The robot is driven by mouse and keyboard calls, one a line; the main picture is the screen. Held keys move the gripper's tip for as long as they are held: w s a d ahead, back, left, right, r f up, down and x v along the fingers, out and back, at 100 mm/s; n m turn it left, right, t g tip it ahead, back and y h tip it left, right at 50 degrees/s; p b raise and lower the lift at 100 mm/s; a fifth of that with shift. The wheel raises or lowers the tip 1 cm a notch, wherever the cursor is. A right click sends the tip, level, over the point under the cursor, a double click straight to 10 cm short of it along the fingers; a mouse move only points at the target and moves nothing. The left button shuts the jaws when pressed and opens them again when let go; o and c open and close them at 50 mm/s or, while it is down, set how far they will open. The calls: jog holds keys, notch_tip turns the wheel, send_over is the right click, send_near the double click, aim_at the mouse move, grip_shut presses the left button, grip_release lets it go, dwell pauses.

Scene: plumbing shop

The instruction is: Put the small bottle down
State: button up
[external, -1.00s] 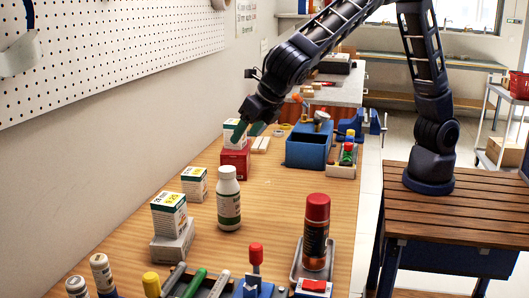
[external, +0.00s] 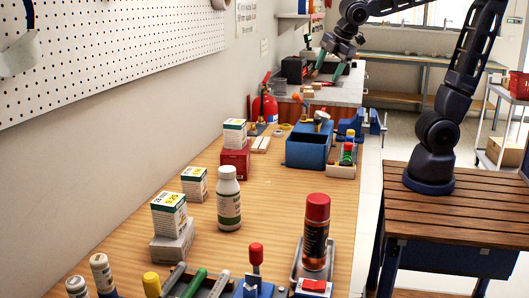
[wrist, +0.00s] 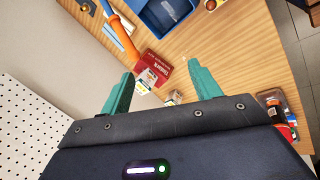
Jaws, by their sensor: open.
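My gripper (external: 331,66) is raised above the far end of the bench in the external view. Its green fingers are apart, with nothing held between them; they also show in the wrist view (wrist: 160,84). A white bottle with a green-and-white label (external: 228,200) stands upright on the wooden bench, well away from the gripper. Two smaller white-capped bottles (external: 102,273) (external: 77,288) stand at the near left edge, partly cut off by the frame. The frames do not show which one is the small bottle.
A red box (external: 236,160) carries a white carton (external: 234,133). More cartons (external: 194,183) (external: 168,213) stand along the wall side. A blue bin (external: 306,148) and a red-capped spray can (external: 316,232) are on the right side. The middle of the bench (external: 270,190) is clear.

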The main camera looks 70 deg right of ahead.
jog(key=s+d+f+m, duration=0.2)
jog(key=s+d+m, duration=0.2)
jog(key=s+m, duration=0.2)
jog(key=s+d+f+m+y, duration=0.1)
jog(key=s+d+m, duration=0.4)
jog(key=s, duration=0.4)
jog(key=shift+s+f+m+y, duration=0.3)
jog(key=shift+s+f+m, duration=0.1)
jog(key=shift+d, duration=0.1)
